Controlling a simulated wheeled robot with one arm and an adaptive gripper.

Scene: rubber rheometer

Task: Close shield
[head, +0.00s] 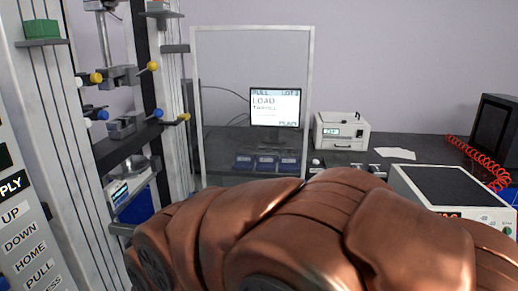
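The shield (310,80) looks like a clear panel in a pale upright frame. It stands to the right of the tall testing machine (88,110), with its left edge near the machine's column. It appears swung out to the side, leaving the machine's clamps (122,76) uncovered. Its lower right part is hidden behind my copper-coloured arm, which fills the lower middle and right of the head view. My gripper does not show, so I cannot tell its state or whether it touches the shield.
A dark bench holds a monitor reading "LOAD" (275,107), blue bins (265,162), a white instrument (341,131), papers (395,153) and a flat-topped device (445,188). A red coiled cable (480,165) lies at right. A button panel (22,225) stands at left.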

